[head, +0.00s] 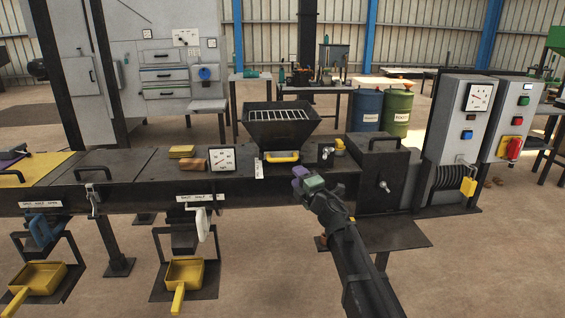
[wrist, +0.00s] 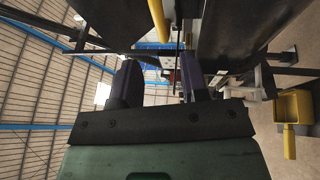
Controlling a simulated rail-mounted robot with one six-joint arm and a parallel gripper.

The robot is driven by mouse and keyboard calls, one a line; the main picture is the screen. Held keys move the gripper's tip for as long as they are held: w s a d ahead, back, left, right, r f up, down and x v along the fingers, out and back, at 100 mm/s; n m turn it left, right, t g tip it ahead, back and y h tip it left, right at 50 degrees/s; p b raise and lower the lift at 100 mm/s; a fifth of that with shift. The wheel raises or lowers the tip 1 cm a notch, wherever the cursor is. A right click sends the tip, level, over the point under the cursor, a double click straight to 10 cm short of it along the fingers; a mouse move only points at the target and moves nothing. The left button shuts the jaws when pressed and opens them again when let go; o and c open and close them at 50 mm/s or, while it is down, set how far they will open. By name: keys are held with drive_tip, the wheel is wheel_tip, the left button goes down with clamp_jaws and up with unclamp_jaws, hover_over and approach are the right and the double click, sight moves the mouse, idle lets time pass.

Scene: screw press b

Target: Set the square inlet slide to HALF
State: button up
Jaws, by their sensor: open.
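The square inlet slide shows a yellow handle (head: 283,157) on a dark plate under the square hopper (head: 283,125). A small white label strip (head: 259,170) hangs at its left; its marks are too small to read. In the wrist view, a yellow bar (wrist: 158,20), apparently this handle, is beyond my fingertips at the top. My gripper (head: 297,179) is open and empty, in front of the press body, a little below and right of the handle in the head view. Its two dark purple fingers (wrist: 160,72) are apart, with nothing between them touching either one.
A gauge (head: 221,159) and small blocks (head: 181,151) sit left of the hopper. A black box (head: 383,160) with a handle stands at right, beside a control cabinet (head: 463,125). Yellow scoops (head: 184,271) stand low at the left.

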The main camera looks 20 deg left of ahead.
sight(284, 161)
drive_tip(key=p+x, duration=0.1)
drive_tip(key=x, duration=0.9)
drive_tip(key=shift+w+a+p, duration=0.15)
drive_tip(key=shift+w+p, duration=0.1)
drive_tip(key=shift+p, duration=0.05)
clamp_jaws()
